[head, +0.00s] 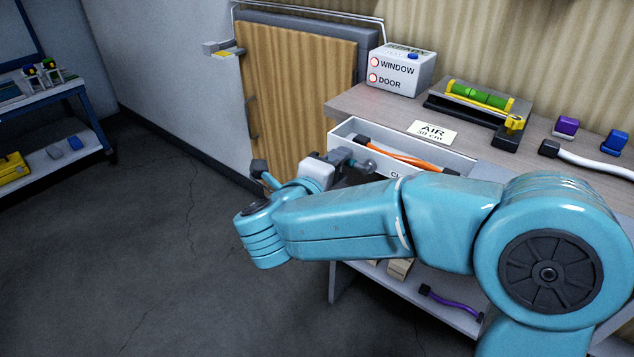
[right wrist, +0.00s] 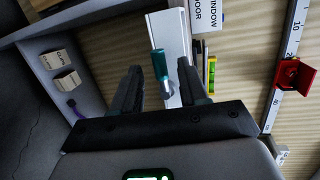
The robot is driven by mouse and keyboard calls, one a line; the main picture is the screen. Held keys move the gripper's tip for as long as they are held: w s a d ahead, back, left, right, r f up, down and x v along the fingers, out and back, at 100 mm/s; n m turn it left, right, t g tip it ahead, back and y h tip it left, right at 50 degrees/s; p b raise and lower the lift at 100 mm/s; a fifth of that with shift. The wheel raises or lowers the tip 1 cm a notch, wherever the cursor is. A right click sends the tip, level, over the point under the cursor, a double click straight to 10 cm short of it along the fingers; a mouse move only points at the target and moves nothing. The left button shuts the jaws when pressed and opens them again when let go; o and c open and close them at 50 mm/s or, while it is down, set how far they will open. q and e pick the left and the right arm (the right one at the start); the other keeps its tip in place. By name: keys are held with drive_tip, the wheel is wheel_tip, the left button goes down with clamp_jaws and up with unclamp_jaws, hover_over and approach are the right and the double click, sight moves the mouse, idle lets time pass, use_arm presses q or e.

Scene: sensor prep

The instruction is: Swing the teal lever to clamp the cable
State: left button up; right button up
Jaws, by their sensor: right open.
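The teal lever (right wrist: 160,64) shows in the right wrist view as a short teal handle with a shiny metal end, over the white drawer. It also shows small in the head view (head: 365,163), partly hidden by my gripper. An orange cable (head: 405,156) with black ends lies in the open white drawer (head: 346,128). My right gripper (right wrist: 160,67) is open, with the lever in line between its fingertips; whether they touch it I cannot tell. In the head view my right gripper (head: 350,163) is at the drawer's front left. My left gripper is not in view.
On the bench stand a WINDOW/DOOR box (head: 403,72), an AIR card (head: 433,131), a green-and-yellow level (head: 480,96), purple (head: 566,126) and blue (head: 614,142) blocks and a white cable (head: 590,158). A wooden door (head: 300,90) is behind. The left floor is clear.

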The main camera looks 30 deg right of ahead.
drive_tip(key=p+v, duration=0.2)
drive_tip(key=v, duration=1.3)
drive_tip(key=shift+d, duration=0.1)
